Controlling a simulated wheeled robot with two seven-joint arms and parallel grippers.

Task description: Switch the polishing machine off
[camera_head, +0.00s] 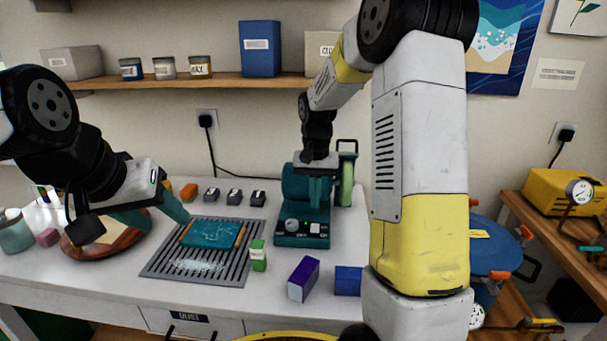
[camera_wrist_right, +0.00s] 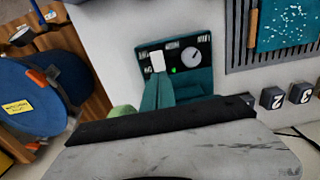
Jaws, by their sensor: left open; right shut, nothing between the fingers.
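In the right wrist view the dark panel (camera_wrist_right: 201,43) shows the dial (camera_wrist_right: 190,56), a pale switch-like part (camera_wrist_right: 157,62) and a lit green lamp (camera_wrist_right: 173,70). My right gripper (camera_head: 319,202) is shut and empty, pointing down just over the machine's front; contact with the panel cannot be told. My left gripper (camera_head: 168,221) is open and empty, between the round wooden board and the grate.
A slotted grate (camera_head: 165,262) carries a teal panel (camera_head: 212,234). A blue drum (camera_head: 490,250) stands to the right.

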